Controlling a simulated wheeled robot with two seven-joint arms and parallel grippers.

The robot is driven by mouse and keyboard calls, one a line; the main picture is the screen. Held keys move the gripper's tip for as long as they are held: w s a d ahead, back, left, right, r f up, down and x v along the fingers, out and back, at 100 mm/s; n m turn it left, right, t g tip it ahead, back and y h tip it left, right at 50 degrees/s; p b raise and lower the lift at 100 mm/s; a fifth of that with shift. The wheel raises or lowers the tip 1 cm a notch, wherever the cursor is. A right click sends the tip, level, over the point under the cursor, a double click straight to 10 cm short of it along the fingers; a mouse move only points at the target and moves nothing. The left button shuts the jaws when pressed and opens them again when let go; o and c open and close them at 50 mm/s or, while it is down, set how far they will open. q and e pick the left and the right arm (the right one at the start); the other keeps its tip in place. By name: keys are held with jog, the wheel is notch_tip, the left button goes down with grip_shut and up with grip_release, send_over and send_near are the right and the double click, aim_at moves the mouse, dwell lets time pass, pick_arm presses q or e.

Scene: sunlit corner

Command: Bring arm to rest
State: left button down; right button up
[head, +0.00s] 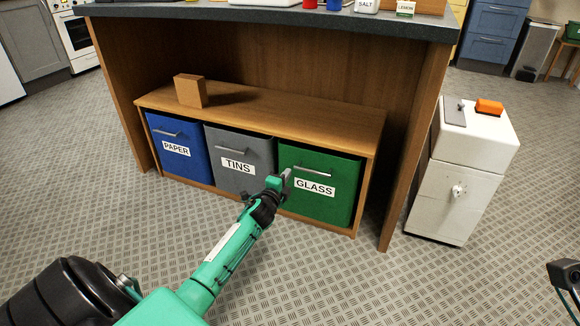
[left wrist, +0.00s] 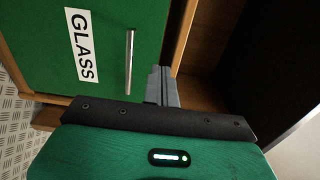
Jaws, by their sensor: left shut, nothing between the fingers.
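My left arm reaches forward from the bottom left in the head view. Its gripper (head: 285,178) is shut and empty, in front of the bins near the left edge of the green GLASS bin (head: 335,205). In the left wrist view the grey fingers (left wrist: 161,85) are together, beside the bin's metal handle (left wrist: 129,62); I cannot tell whether they touch the bin. Part of my right gripper (head: 566,275) shows at the right edge of the head view, cut off by the frame, so its jaws cannot be read.
A blue PAPER bin (head: 178,148) and a grey TINS bin (head: 231,160) stand left of the green one, under a wooden shelf (head: 300,126) with a cardboard box (head: 190,91). A dark counter (head: 270,14) overhangs them. A white cabinet (head: 455,190) stands right. The near floor is clear.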

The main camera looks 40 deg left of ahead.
pick_arm(q)
jog(key=shift+s+d, duration=0.1)
jog(key=shift+s, duration=0.35)
